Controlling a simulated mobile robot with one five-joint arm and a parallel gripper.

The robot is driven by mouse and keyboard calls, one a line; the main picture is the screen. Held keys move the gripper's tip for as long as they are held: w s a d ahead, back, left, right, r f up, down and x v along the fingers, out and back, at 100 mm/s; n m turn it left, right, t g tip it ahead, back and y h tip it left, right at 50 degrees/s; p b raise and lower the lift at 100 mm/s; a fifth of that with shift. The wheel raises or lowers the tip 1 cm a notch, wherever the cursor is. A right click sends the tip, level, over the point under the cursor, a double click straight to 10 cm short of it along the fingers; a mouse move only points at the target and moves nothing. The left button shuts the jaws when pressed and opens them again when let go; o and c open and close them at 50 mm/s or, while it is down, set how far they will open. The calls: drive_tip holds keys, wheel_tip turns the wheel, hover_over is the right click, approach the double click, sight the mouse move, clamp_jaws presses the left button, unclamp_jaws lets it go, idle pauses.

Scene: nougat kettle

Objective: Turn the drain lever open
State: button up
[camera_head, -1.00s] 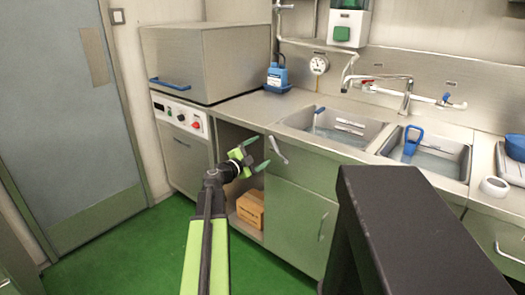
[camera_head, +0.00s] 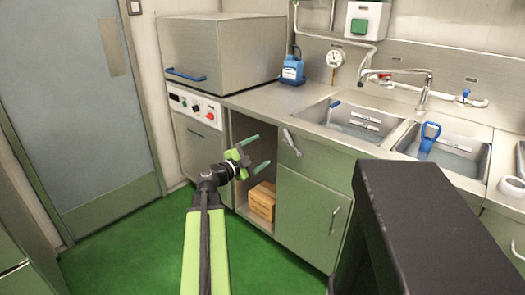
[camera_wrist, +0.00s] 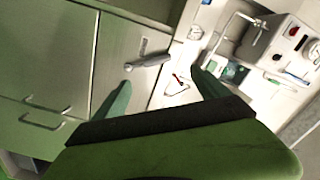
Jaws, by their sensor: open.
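The drain lever (camera_head: 291,142) is a small silver-grey handle on the green front panel below the left sink, slanting down to the right in the head view. In the wrist view the lever (camera_wrist: 150,62) shows beyond and between the two fingers, lying nearly sideways and apart from them. My gripper (camera_head: 262,151) is open and empty, just left of the lever, in front of the open cabinet bay. Its two green fingers also frame the wrist view (camera_wrist: 162,84). No contact with the lever shows.
The left sink basin (camera_head: 352,121) holds water above the lever. A cardboard box (camera_head: 262,202) sits in the open bay. A green cupboard door (camera_head: 310,218) is below the lever. A dark block (camera_head: 430,230) covers the lower right. Green floor (camera_head: 130,258) is free at left.

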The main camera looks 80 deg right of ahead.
drive_tip(key=v, duration=0.6)
idle(0.3)
idle(0.4)
